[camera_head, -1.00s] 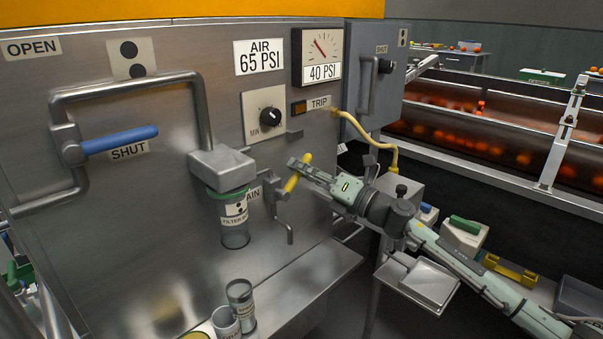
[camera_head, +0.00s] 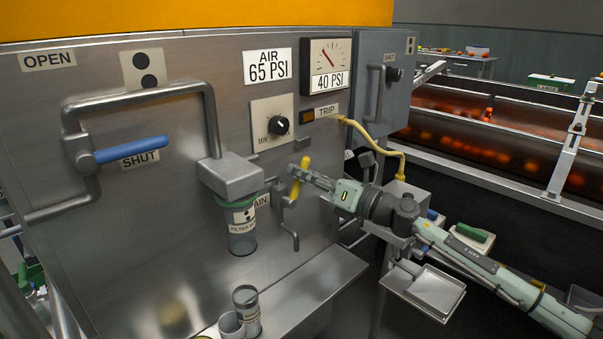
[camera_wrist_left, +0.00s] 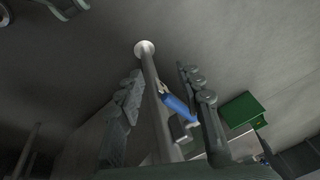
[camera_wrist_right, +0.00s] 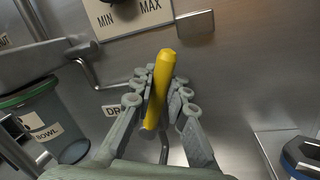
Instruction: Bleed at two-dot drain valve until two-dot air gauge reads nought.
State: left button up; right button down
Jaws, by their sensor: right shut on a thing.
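The drain valve's yellow handle (camera_head: 305,165) sits on the steel panel beside a partly hidden label ending in "AIN". My right gripper (camera_head: 297,178) is shut on this handle, which stands steep and slightly tilted; the right wrist view shows the yellow handle (camera_wrist_right: 161,80) between the fingers. A white plate (camera_head: 268,66) reads AIR 65 PSI. Right of it, a dial gauge (camera_head: 325,55) carries a 40 PSI plate, its needle pointing up-left. A two-dot plate (camera_head: 144,69) is at upper left. The filter bowl (camera_head: 243,238) carries two dots too. My left gripper (camera_wrist_left: 158,85) is open around empty space near a grey pipe.
A blue-handled lever (camera_head: 130,150) points right beside SHUT, with OPEN (camera_head: 48,60) above left. A MIN knob (camera_head: 278,125) and TRIP label (camera_head: 327,112) are above the valve. Cups (camera_head: 246,300) stand on the ledge below. A yellow cable (camera_head: 375,138) hangs at right.

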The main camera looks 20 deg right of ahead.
jog(key=c, duration=1.5)
grip_release()
jog(key=shift+o, duration=0.2)
jog(key=v, duration=1.2)
jog(key=shift+f, duration=0.1)
